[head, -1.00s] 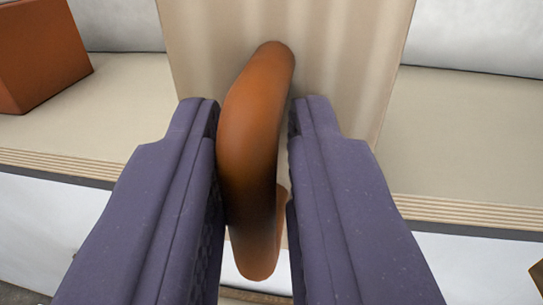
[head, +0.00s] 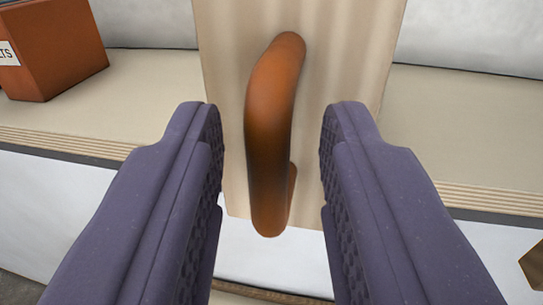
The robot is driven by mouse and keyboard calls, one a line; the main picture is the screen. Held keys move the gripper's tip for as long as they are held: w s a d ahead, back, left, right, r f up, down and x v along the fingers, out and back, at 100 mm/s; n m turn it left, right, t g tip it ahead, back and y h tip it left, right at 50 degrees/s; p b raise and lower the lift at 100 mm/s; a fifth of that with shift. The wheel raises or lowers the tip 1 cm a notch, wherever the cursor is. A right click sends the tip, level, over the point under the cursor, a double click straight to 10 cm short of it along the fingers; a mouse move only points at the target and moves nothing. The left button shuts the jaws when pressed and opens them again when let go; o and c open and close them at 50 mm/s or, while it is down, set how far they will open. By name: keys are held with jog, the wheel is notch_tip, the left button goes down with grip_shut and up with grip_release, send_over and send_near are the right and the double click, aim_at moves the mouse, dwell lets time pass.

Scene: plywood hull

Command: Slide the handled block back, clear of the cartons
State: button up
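The handled block (head: 345,60) is a pale, wood-coloured block standing upright at the front of a shelf. Its orange-brown curved handle (head: 268,110) sticks out toward me and runs up and down its front face. My gripper (head: 270,115) is open, with one purple finger on each side of the handle. There is a clear gap between each finger and the handle. A reddish-brown carton (head: 60,50) with a white label, partly cut off and ending in "LTS", stands on the shelf at the upper left, apart from the block.
The plywood shelf (head: 450,115) has a layered front edge and is bare to the right of the block and between carton and block. A white wall stands behind it. Below is a white surface (head: 70,195). A brown object (head: 535,262) shows at the lower right edge.

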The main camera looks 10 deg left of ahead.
jog(key=s, duration=0.4)
jog(key=s+d, duration=0.1)
jog(key=shift+s, duration=0.4)
jog(key=shift+b, duration=0.45)
jog(key=s+d+f+m+g+h+b, duration=0.1)
jog(key=s+d+f+b, duration=0.2)
jog(key=b, duration=1.1)
jog(key=s+d+f+g+h+b, duration=0.1)
jog(key=s+d+f+b, duration=0.3)
jog(key=d+f+b, duration=0.4)
notch_tip(320, 180, down, 3)
jog(key=b, duration=0.6)
jog(key=shift+f+m+h, duration=0.2)
jog(key=shift+m+h, duration=0.2)
